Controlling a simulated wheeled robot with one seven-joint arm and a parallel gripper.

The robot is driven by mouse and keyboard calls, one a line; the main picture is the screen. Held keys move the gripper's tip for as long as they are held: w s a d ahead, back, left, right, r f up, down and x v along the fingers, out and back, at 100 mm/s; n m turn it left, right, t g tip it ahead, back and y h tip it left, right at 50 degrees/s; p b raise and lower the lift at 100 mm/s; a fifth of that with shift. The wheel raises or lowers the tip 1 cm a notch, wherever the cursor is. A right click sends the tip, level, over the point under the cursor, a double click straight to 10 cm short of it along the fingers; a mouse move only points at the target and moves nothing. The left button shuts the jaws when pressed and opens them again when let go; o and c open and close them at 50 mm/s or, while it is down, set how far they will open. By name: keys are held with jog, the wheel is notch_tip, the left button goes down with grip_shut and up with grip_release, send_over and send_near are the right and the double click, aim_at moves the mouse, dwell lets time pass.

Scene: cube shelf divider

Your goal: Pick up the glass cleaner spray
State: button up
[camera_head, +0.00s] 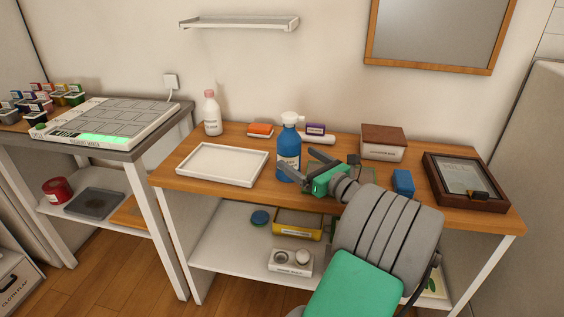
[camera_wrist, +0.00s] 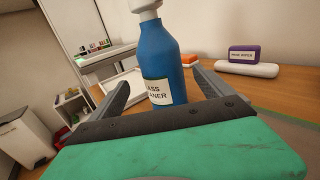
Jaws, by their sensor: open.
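The glass cleaner spray (camera_head: 289,150) is a blue bottle with a white spray head and a white label. It stands upright on the wooden table (camera_head: 225,193), right of the white tray. In the wrist view the blue bottle (camera_wrist: 161,62) stands between my open fingers, with its label partly readable. My gripper (camera_head: 284,163) is open at the bottle, with one finger on either side of it. In the wrist view my gripper (camera_wrist: 160,88) shows a gap between the bottle and the right finger. The bottle's base is hidden behind my gripper's body.
A white tray (camera_head: 210,146) lies left of the bottle. A white pink-capped bottle (camera_head: 212,115), an orange sponge (camera_head: 260,130) and a purple item (camera_head: 316,129) stand behind. A brown-lidded box (camera_head: 383,142), a blue block (camera_head: 403,182) and a dark framed case (camera_head: 430,166) are right.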

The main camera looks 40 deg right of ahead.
aim_at(289, 149)
jog(key=w, duration=0.2)
jog(key=w+b, duration=0.1)
jog(key=w, duration=0.2)
jog(key=shift+w+d+r+b, duration=0.2)
jog(key=shift+w+d+b, duration=0.15)
grip_shut()
jog(key=shift+r, duration=0.15)
dwell(0.5)
